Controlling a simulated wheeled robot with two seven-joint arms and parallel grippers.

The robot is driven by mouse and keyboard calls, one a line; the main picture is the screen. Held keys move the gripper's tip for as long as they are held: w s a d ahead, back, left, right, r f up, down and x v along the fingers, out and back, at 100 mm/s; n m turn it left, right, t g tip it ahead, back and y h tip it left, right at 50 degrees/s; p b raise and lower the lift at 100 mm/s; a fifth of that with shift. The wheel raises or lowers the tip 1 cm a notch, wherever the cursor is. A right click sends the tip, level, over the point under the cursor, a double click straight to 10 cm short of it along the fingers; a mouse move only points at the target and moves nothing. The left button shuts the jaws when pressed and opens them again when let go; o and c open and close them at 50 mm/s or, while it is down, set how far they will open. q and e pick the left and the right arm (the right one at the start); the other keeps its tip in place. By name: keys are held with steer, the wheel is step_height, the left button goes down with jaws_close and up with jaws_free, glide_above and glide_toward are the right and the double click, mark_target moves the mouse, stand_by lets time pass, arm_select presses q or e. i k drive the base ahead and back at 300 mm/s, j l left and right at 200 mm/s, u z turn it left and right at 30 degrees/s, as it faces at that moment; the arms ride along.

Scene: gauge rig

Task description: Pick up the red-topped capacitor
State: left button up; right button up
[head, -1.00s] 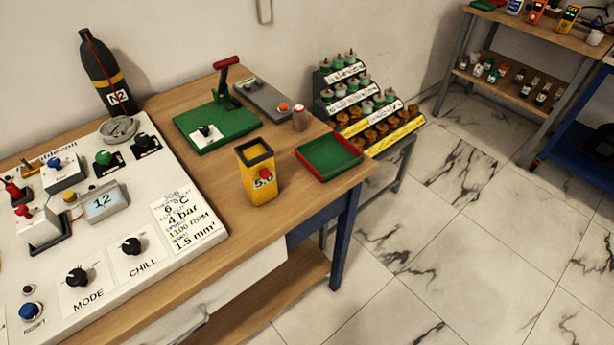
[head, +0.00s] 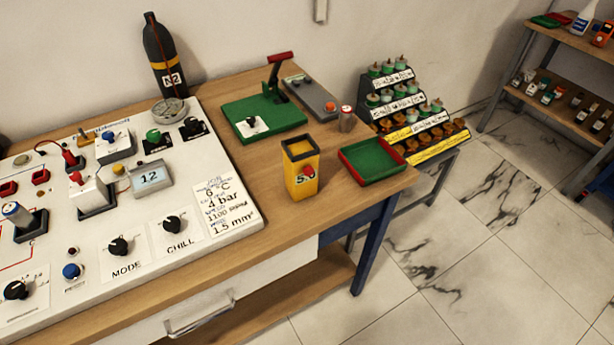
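Neither of my grippers shows in the head view.
A red-rimmed green tray (head: 372,160) and a yellow open-topped box (head: 301,178) stand near the cylinder. A green lever press (head: 264,118) is behind. A white control panel (head: 215,236) fills the left. A stepped rack (head: 409,101) stands right of the bench, with open floor beyond.

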mark_target(347, 113)
steer(key=i+l+u, duration=0.15)
steer(key=l+u, duration=1.3)
